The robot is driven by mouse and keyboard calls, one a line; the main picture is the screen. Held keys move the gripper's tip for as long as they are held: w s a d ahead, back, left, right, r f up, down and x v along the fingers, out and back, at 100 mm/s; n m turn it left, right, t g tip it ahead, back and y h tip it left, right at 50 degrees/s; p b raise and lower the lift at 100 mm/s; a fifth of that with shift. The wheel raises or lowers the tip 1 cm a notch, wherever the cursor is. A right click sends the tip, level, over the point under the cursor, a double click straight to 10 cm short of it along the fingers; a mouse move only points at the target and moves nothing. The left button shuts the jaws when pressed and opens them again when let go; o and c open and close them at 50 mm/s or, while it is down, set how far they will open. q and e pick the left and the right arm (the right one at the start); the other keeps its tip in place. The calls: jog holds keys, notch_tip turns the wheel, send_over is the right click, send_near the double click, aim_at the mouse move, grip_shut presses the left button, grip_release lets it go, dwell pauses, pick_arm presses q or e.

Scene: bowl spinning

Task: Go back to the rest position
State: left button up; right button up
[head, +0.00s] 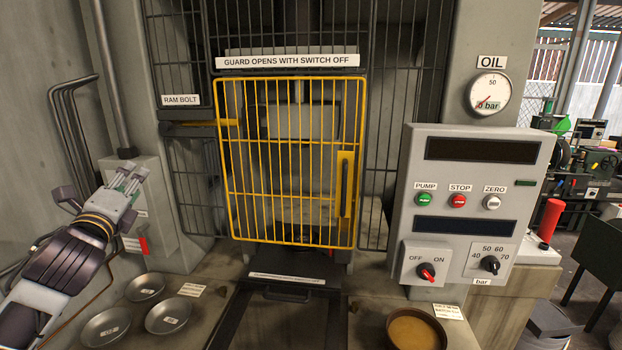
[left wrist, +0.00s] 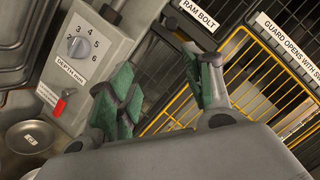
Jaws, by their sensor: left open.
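My left gripper (head: 128,180) is at the left in the head view, in front of the grey side box and raised above the metal dishes. In the left wrist view its green-padded fingers (left wrist: 166,84) stand apart with nothing between them. The yellow barred guard (head: 290,160) is to the right of the gripper and looks closed across the press opening. It also shows in the left wrist view (left wrist: 262,85), beyond the fingers. My right gripper is in neither view.
Several shallow dishes (head: 168,316) lie below my left arm. A brown-filled bowl (head: 415,330) stands at the front right. The control panel (head: 470,200) stands right of the guard. The left wrist view shows a numbered dial (left wrist: 77,47) and red lever (left wrist: 60,105) beside the fingers.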

pick_arm(q)
jog(key=s+d+f+n+g, duration=0.2)
jog(key=f+n+g, duration=0.15)
jog(key=f, duration=0.65)
jog(key=s+d+f+n+g+h, duration=0.15)
jog(key=f+n, duration=0.25)
jog(key=f, duration=0.6)
jog(key=s+d+f+n+g, duration=0.3)
jog(key=f, duration=0.7)
jog(key=s+d+f+n+g+h, duration=0.1)
jog(key=s+d+f+n+g, duration=0.4)
jog(key=s+f, duration=0.45)
jog(key=s+d+f+n+g+h, duration=0.25)
jog(key=s+d+f+n, duration=0.3)
jog(key=s+f, duration=0.45)
jog(key=s+f+g+y, duration=0.1)
jog(key=s+f+g, duration=0.15)
jog(key=f, duration=3.05)
jog(key=s+a+f, duration=0.1)
jog(key=s+f, duration=0.8)
jog(key=s, duration=0.2)
jog(key=s+a+f, duration=0.2)
jog(key=s+f, duration=0.8)
jog(key=s, duration=0.2)
jog(key=shift+a+f+m+b, duration=0.15)
jog(key=shift+a+m+b, duration=0.15)
jog(key=shift+m, duration=0.1)
